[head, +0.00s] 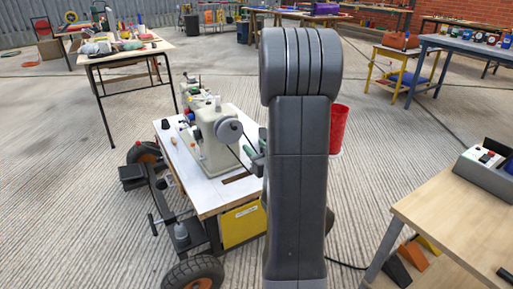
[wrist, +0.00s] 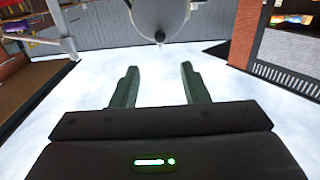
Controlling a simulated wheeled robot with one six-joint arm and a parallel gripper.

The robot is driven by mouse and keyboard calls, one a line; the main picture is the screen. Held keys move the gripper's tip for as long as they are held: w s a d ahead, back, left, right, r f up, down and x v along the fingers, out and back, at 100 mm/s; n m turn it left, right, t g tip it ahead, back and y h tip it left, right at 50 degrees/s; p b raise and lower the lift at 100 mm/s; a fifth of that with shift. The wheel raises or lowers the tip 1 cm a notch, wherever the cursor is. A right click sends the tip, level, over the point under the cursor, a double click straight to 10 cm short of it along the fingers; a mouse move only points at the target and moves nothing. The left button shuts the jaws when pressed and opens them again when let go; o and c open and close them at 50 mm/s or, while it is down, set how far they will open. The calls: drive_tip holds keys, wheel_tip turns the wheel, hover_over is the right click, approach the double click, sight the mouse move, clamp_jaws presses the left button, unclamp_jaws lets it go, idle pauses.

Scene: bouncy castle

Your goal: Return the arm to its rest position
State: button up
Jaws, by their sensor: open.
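My arm (head: 300,150) stands upright in the middle of the head view and hides part of what is behind it. My gripper (wrist: 158,85) shows in the wrist view with its two dark green fingers apart and nothing between them. In the head view only a small part of the gripper (head: 253,158) shows at the left edge of the arm, close to a sewing machine (head: 215,145). I cannot tell whether it touches the machine.
The sewing machine stands on a wheeled cart (head: 200,185) with a white top. A red cup (head: 338,128) shows right of my arm. A wooden table (head: 460,220) with a grey box (head: 488,165) is at right front. A cluttered table (head: 125,52) stands back left. Grey floor between is clear.

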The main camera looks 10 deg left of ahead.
sight(235, 129)
drive_tip(key=shift+a, duration=0.1)
drive_tip(key=b+x, duration=0.2)
drive_tip(key=x, duration=1.1)
drive_tip(key=shift+w+a+f, duration=0.15)
drive_tip(key=shift+w+a, duration=0.05)
drive_tip(key=shift+w, duration=0.1)
